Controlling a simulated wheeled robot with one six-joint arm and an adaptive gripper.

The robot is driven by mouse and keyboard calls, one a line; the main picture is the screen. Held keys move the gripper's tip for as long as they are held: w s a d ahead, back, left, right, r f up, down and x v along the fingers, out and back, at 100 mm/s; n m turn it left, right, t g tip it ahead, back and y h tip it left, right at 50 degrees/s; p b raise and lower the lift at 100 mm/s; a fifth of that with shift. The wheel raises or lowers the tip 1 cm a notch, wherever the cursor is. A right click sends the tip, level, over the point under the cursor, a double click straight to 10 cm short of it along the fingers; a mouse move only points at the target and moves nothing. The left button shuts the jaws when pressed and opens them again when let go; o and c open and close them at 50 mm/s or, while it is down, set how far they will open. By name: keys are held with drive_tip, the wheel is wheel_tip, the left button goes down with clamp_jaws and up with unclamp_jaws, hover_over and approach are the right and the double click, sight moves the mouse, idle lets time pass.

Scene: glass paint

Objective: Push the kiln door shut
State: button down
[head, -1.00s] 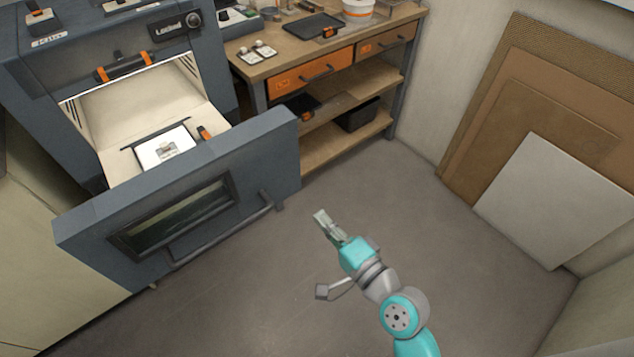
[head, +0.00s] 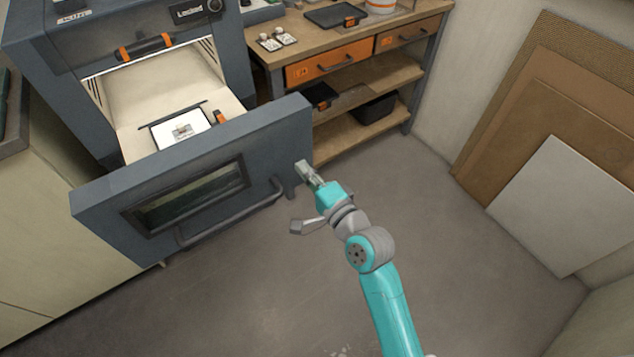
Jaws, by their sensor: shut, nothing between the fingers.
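The kiln (head: 190,43) stands at the upper left with its mouth open and a pale chamber showing. Its blue-grey door (head: 105,200) stands open in front of the chamber, with a dark window and a grey bar handle (head: 225,222) on its outer face. A tray (head: 182,131) with a white sheet and a small piece lies inside the chamber. My gripper (head: 301,168) is shut and empty at the right end of the door's outer face, just right of the handle's end. I cannot tell whether it touches the door.
A wooden workbench (head: 350,40) with orange drawers and lower shelves stands right of the kiln. Boards (head: 565,205) lean on the right wall. A pale cabinet (head: 60,265) stands at the left. The grey floor (head: 450,260) between is clear.

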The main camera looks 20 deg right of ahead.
drive_tip(key=shift+x, duration=1.3)
